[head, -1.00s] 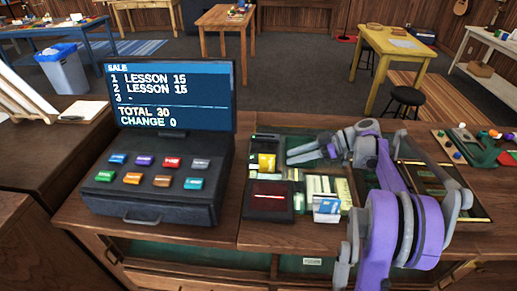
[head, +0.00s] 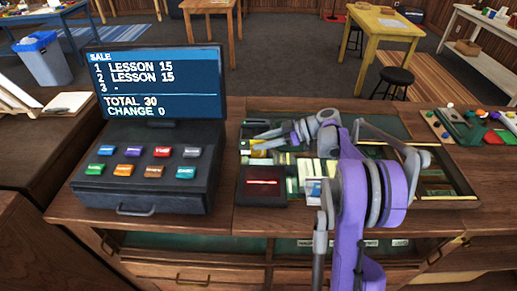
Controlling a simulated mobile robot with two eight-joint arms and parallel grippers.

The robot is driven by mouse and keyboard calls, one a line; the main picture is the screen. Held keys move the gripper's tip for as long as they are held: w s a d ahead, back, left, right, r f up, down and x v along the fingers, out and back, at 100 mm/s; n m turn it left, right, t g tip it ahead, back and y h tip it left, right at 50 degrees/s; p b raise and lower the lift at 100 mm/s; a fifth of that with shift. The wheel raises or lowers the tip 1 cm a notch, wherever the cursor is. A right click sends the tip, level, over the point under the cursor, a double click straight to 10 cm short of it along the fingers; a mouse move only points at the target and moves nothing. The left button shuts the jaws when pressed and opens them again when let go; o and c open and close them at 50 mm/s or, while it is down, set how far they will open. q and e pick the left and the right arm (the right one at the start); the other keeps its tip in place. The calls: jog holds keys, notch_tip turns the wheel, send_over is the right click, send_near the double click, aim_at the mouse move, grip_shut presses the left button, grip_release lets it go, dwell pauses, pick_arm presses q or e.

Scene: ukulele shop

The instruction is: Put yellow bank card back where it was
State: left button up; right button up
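A small yellow piece (head: 259,153), probably the yellow bank card, shows on the counter just behind the dark card tray. It is mostly hidden under my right gripper. My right gripper (head: 262,136) reaches in from the right, low over this spot, with its two fingers pointing left and a gap between them. I cannot tell whether the fingers touch the yellow piece. The dark tray (head: 263,196) has a red strip on it. My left gripper is not in view.
The cash register (head: 150,175) stands close to the left of the tray, its screen showing total 30. A white and blue card stand (head: 313,190) is partly hidden by my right arm. Small coloured items (head: 494,137) lie at the far right of the counter.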

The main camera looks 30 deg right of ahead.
jog(key=shift+w+a+f, duration=0.3)
jog(key=shift+w+a, duration=0.15)
jog(key=shift+a, duration=0.05)
jog(key=shift+s, duration=0.1)
jog(key=shift+c, duration=0.4)
grip_shut()
